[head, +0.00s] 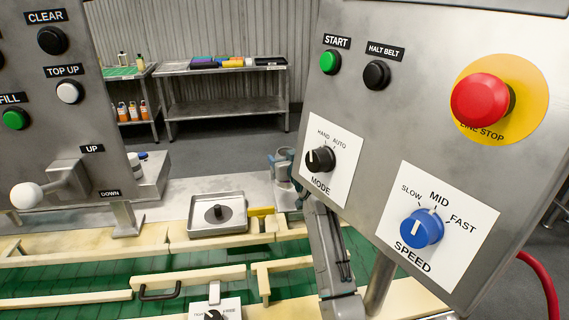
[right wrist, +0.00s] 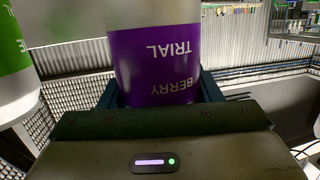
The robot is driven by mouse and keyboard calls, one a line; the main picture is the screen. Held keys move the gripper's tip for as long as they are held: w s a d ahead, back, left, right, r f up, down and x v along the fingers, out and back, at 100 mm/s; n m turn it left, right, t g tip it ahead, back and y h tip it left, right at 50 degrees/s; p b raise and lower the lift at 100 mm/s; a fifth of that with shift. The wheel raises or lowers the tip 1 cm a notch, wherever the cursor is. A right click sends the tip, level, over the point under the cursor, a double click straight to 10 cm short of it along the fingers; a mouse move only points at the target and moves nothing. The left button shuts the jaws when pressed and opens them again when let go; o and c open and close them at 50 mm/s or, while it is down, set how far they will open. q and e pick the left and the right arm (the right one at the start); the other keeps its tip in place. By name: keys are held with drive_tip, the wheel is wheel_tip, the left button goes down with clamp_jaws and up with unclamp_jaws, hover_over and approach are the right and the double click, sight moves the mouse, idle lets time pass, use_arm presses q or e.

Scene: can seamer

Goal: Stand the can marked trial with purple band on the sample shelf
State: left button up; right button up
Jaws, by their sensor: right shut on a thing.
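The can with the purple band (right wrist: 170,65) fills the middle of the right wrist view; its lettering reads TRIAL and BERRY and appears upside down there. My right gripper (right wrist: 165,92) is shut on it, with a finger on each side. In the head view my right gripper (head: 284,168) is beyond the left edge of the control panel, partly hidden by it, and the can's band cannot be made out there. No shelf labelled as the sample shelf can be read. My left gripper is not in view.
A can with a green band (right wrist: 14,60) stands close on the left in the right wrist view. The right control panel (head: 450,150) stands close to my right arm. A metal tray (head: 218,228) lies beside the green conveyor (head: 130,290). A metal rack (head: 225,108) stands at the back.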

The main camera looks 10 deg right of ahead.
wheel_tip(320, 180, down, 3)
drive_tip(key=shift+f+p, duration=0.1)
drive_tip(key=shift+p, duration=0.6)
drive_tip(key=shift+w, duration=0.1)
drive_tip(key=shift+f, duration=0.15)
drive_tip(key=o, duration=1)
drive_tip(key=shift+o, duration=0.2)
drive_tip(key=shift+s, duration=0.4)
drive_tip(key=b+v, duration=0.3)
drive_tip(key=v, duration=0.8)
drive_tip(key=shift+r, duration=0.3)
drive_tip(key=shift+s+d, duration=0.1)
